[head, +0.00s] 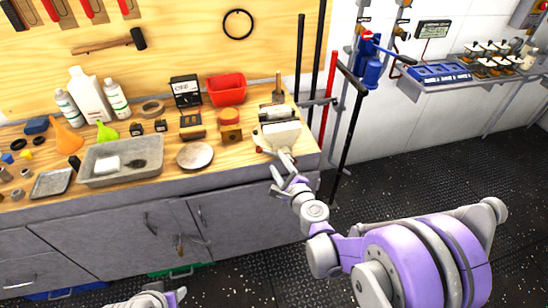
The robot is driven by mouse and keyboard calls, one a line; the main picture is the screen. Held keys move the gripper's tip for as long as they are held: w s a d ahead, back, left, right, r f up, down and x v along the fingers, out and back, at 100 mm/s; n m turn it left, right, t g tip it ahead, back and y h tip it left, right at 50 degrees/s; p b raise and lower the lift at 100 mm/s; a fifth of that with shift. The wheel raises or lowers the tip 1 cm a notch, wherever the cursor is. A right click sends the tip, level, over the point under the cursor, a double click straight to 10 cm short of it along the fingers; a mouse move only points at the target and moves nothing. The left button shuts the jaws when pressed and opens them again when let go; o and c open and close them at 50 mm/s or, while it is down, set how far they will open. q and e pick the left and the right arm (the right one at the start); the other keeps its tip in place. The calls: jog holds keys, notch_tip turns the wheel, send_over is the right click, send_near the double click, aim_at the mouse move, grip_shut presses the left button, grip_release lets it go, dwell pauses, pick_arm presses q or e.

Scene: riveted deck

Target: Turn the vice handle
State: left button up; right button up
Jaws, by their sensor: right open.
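A cream and grey vice (281,133) is mounted at the right end of the wooden workbench, near its front edge. The vice handle is small here and largely hidden by my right gripper, so I cannot tell its angle. My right gripper (281,172) is open just in front of and below the vice, at the bench's front edge. I cannot tell whether its fingers touch the handle. My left gripper (166,299) shows only in part at the bottom edge, low in front of the cabinets and far from the vice.
The wooden bench (228,158) holds a grey tray (122,176), a round plate (195,155), a red bin (226,89), a meter (185,91) and several bottles. Long bars (328,98) stand upright just right of the vice. The dark floor on the right is mostly clear.

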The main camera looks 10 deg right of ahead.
jog(key=v, duration=0.5)
dwell(0.4)
jog(key=s+a+r+n+g+y, duration=0.1)
jog(key=s+a+n+g+y, duration=0.35)
jog(key=s+n, duration=0.7)
jog(key=s+d+f+n+g+h, duration=0.2)
jog(key=s+d+n+g+h, duration=0.1)
jog(key=s+n, duration=0.3)
jog(key=s+d+f+n+g+h, duration=0.2)
jog(key=s+d+n+g+h, duration=0.1)
jog(key=s+n, duration=0.3)
jog(key=shift+s+d+h, duration=0.3)
jog(key=shift+s+h, duration=0.25)
jog(key=shift+s, duration=0.1)
